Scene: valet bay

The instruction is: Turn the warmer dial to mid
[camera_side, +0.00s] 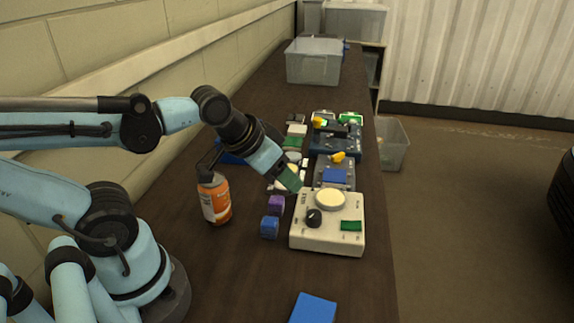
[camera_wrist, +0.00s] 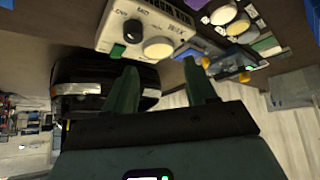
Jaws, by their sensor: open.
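The warmer is a white box (camera_side: 335,239) on the dark bench, with a cream round plate (camera_side: 330,199), a black dial (camera_side: 314,217) and a green switch (camera_side: 351,225). The wrist view shows the warmer (camera_wrist: 177,27) at the top, with its dial (camera_wrist: 132,29) and small lettering around it. I cannot tell which mark the dial points at. My gripper (camera_side: 292,182) is above the bench, left of and behind the warmer's back left corner, apart from the dial. In the wrist view my gripper (camera_wrist: 163,80) has its two green fingers spread with nothing between them.
An orange spray bottle (camera_side: 214,198) stands left of the warmer. A purple block (camera_side: 276,203) and a blue block (camera_side: 269,227) sit between them. A blue panel (camera_side: 335,175) lies behind the warmer. A blue box (camera_side: 313,308) lies in front; bench between is clear.

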